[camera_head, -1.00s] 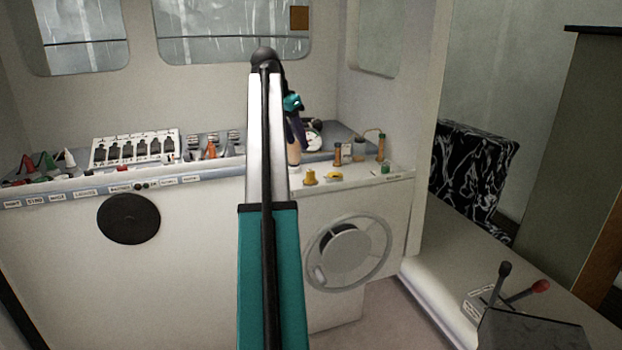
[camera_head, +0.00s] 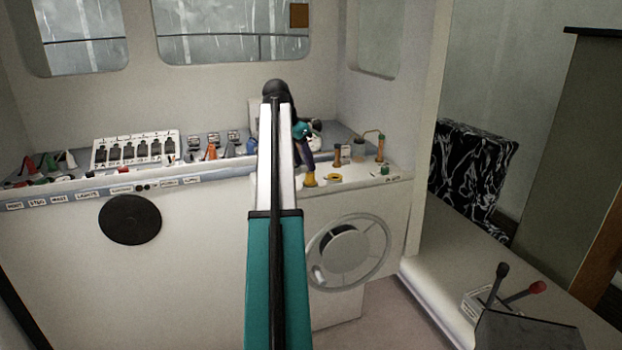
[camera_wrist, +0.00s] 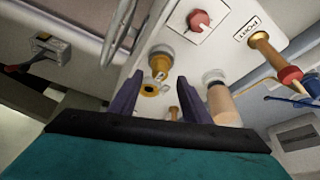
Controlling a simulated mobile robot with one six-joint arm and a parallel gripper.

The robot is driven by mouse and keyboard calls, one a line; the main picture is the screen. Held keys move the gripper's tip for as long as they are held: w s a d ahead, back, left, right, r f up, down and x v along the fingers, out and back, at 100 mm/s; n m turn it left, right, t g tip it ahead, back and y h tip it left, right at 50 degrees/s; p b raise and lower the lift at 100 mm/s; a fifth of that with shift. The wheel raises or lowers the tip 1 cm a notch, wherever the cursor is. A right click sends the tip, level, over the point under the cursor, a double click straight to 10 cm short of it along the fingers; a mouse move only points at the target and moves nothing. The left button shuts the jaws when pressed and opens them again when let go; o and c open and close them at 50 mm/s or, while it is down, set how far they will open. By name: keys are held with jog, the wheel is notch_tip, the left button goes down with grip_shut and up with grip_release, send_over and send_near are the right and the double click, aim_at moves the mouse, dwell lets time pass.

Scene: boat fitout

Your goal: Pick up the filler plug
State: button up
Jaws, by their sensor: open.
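The filler plug, which I take to be the yellow knob (camera_head: 310,179), stands on the white counter at the right end of the console. In the wrist view a yellow round piece with a pale top (camera_wrist: 161,58) shows just beyond the fingertips. Next to it is a flat yellow ring with a dark hole (camera_head: 333,178), also in the wrist view (camera_wrist: 150,90). My gripper (camera_wrist: 158,76) is open and empty, its purple fingers apart. In the head view its fingertips (camera_head: 307,168) are close above the knob; I cannot tell whether they touch it.
Several brass-coloured fittings, including one with a red collar (camera_wrist: 263,45), stand nearby. A red knob on a white plate (camera_wrist: 199,20) and a pale cylinder (camera_wrist: 222,103) are near the fingers. A wheel (camera_head: 347,250) is on the front below.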

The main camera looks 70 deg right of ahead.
aim_at(308, 172)
jog(key=shift+d+f, duration=0.1)
jog(key=shift+f, duration=0.15)
jog(key=shift+s+f, duration=0.1)
jog(key=shift+f, duration=0.05)
jog(key=shift+p+x, duration=1.1)
jog(key=shift+x, duration=1.35)
jog(key=shift+d, duration=0.1)
grip_shut()
